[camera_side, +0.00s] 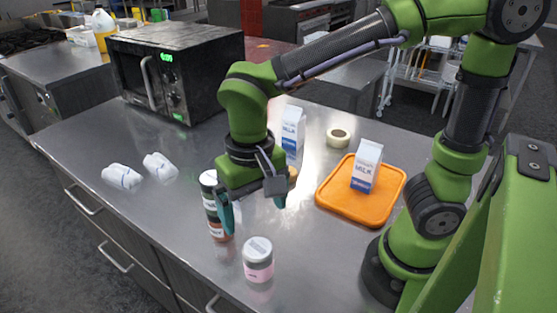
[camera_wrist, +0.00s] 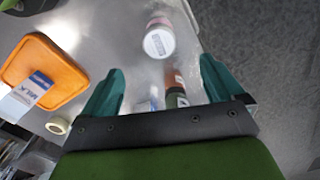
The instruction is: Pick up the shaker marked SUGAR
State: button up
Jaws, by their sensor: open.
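A shaker with a pale lid and pink lower part (camera_side: 258,262) stands upright near the counter's front edge. In the wrist view its lid (camera_wrist: 158,43) carries dark lettering too small to read. Another shaker, or two close together, with a white top, dark green band and reddish lower part (camera_side: 216,230), is partly hidden by my left finger. It also shows in the wrist view (camera_wrist: 174,80) between my fingers' directions. I cannot tell which is marked SUGAR. My gripper (camera_side: 252,203) is open, pointing down above the counter, behind the pink shaker; it also shows in the wrist view (camera_wrist: 160,85).
An orange board (camera_side: 335,206) bears a milk carton (camera_side: 366,170). Another milk carton (camera_side: 293,128) and a tape roll (camera_side: 339,138) stand behind my gripper. Counter right of the pink shaker is clear.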

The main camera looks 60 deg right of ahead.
aim_at(258, 250)
notch_tip(258, 250, down, 10)
jog(key=shift+r, duration=0.1)
jog(key=f, duration=0.5)
jog(key=shift+w+d+f, duration=0.1)
jog(key=shift+w+d, duration=0.05)
jog(key=shift+d, duration=0.05)
jog(key=c, duration=1.2)
